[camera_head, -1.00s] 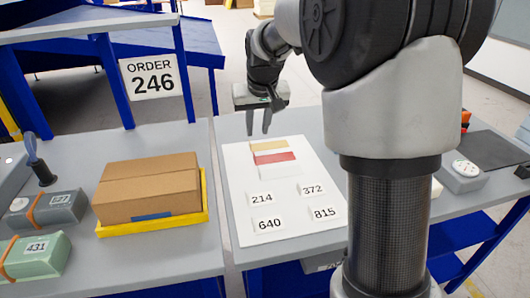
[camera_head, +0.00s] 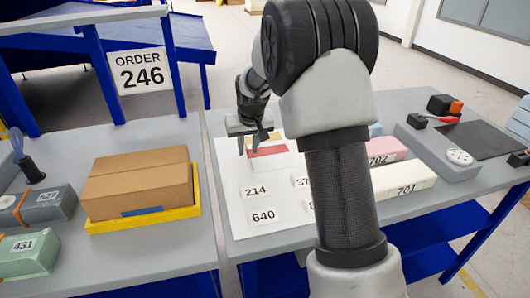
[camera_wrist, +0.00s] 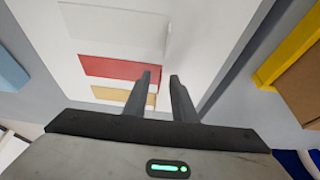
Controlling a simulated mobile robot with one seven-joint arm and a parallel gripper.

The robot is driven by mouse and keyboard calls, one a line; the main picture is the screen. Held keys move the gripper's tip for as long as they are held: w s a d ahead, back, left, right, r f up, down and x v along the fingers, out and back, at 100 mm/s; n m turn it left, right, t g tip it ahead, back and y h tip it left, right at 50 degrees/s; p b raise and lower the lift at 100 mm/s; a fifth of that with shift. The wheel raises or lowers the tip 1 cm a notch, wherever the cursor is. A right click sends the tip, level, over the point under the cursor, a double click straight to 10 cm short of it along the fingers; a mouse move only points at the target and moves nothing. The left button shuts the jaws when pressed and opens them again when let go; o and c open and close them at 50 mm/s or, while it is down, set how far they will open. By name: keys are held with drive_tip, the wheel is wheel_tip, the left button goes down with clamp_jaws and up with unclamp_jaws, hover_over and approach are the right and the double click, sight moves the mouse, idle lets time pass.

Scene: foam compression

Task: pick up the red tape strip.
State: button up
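The red tape strip (camera_head: 268,151) lies flat on a white board (camera_head: 234,220) on the grey table. It also shows in the wrist view (camera_wrist: 112,68), between a tan strip (camera_wrist: 124,96) and a white strip (camera_wrist: 118,30). In the head view my gripper (camera_head: 253,148) is over the strips near the board's far edge, its fingers pointing down. In the wrist view its two fingers (camera_wrist: 161,78) are apart with nothing between them. The left finger overlaps the right end of the red strip in that view. I cannot tell the height above the strip.
Number cards such as 214 (camera_head: 256,191) and 640 (camera_head: 264,216) lie on the board. A brown box (camera_head: 138,183) sits in a yellow tray (camera_head: 144,221) to the left. Blocks 702 (camera_head: 388,153) and 701 (camera_head: 405,180) are on the right. My arm hides part of the board.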

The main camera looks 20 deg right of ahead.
drive_tip(key=shift+w+f, duration=0.15)
drive_tip(key=shift+f, duration=0.15)
clamp_jaws()
drive_tip(key=shift+r, duration=0.15)
